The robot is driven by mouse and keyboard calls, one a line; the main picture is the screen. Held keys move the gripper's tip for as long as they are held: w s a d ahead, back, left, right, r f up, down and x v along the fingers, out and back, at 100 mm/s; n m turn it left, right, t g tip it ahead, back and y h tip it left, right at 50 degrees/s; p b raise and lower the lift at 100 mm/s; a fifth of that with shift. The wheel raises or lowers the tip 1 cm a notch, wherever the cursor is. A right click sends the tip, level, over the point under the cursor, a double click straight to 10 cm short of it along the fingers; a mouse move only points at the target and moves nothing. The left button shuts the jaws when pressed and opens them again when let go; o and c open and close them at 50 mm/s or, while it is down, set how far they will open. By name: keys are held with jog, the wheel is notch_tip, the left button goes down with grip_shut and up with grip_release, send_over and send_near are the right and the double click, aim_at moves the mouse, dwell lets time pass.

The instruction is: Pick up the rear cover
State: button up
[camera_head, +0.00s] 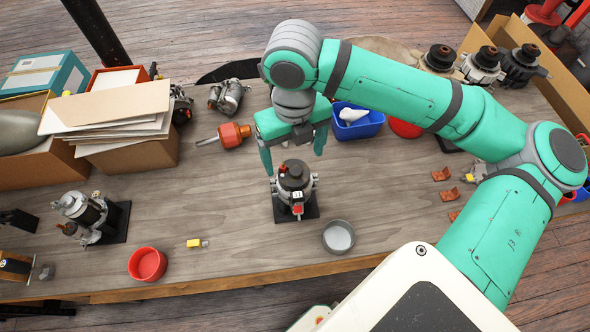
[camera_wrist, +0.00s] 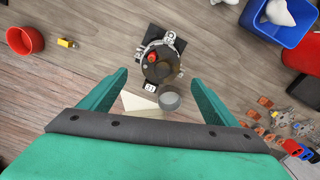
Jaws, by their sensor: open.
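An alternator (camera_head: 294,184) stands upright on a black base plate (camera_head: 311,211) in the middle of the bench. A dark round cap forms its top; it also shows in the wrist view (camera_wrist: 160,65). A grey round cup-shaped part (camera_head: 338,237), possibly the rear cover, rests on the bench just right of and nearer than the alternator. It also shows in the wrist view (camera_wrist: 169,99). I cannot tell for sure which part is the rear cover. My gripper (camera_head: 293,154) is open and empty, pointing down above the alternator. In the wrist view its fingers stand wide apart.
A red bowl (camera_head: 147,264) and a small yellow item (camera_head: 196,243) lie at front left. A blue bin (camera_head: 357,122) and an orange-handled tool (camera_head: 232,134) lie behind. Another alternator (camera_head: 88,218) stands at left. Small orange-brown parts (camera_head: 447,194) lie at right.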

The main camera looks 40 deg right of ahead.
aim_at(294, 169)
jog(key=shift+w+d+f, duration=0.1)
jog(key=shift+w+f, duration=0.05)
jog(key=shift+f, duration=2.6)
jog(key=c, duration=1.2)
